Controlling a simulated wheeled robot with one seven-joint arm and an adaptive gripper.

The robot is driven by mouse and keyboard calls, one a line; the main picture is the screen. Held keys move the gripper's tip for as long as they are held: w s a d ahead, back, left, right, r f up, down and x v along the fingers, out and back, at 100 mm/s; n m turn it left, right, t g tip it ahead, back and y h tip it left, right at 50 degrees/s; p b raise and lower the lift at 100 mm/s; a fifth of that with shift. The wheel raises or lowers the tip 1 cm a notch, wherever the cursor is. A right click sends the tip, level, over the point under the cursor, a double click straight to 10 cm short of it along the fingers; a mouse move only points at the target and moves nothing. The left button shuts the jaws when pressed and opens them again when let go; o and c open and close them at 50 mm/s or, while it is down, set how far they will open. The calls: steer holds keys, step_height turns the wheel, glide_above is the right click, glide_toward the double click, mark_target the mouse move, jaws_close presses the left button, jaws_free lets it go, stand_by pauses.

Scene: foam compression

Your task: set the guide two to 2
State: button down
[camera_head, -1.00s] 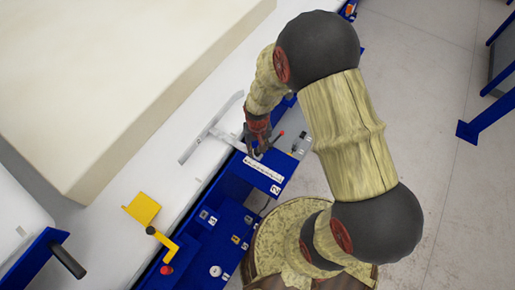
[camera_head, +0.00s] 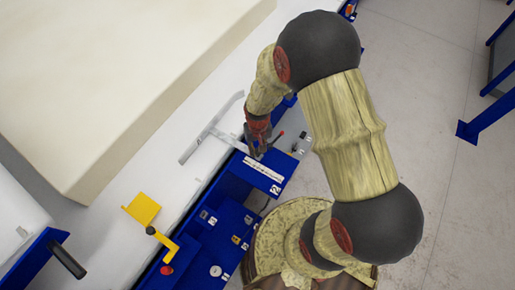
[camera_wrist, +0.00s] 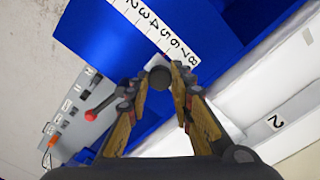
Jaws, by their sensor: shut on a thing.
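Guide two is a pale grey bar (camera_head: 211,130) with a crosspiece in the head view. In the wrist view its pale part (camera_wrist: 277,121) carries a label "2". A white number scale (camera_head: 263,170) lies on the blue housing and also shows in the wrist view (camera_wrist: 163,32), with digits up to 8 readable. My gripper (camera_head: 257,154) is at the scale's upper-left end. In the wrist view, my gripper (camera_wrist: 162,82) is shut on a dark round knob (camera_wrist: 160,77), close to the scale's 7 and 8 end. The knob's lower part is hidden.
A large cream foam block (camera_head: 120,80) fills the upper left. A yellow bracket and crank (camera_head: 162,243) stand lower left. A red-tipped lever (camera_wrist: 91,115) and a row of labelled switches (camera_wrist: 66,108) sit beside the gripper. Open floor lies to the right.

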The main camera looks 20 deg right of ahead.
steer(key=s+d, duration=0.1)
steer(key=s, duration=0.1)
steer(key=s+d+p, duration=0.1)
steer(key=s+d, duration=0.2)
steer(key=s, duration=0.1)
steer(key=shift+s+d, duration=0.25)
steer(key=shift+d, duration=0.1)
steer(key=c, duration=1.6)
jaws_free()
steer(key=shift+o, duration=0.3)
steer(key=shift+r, duration=0.1)
step_height(320, 180, up, 12)
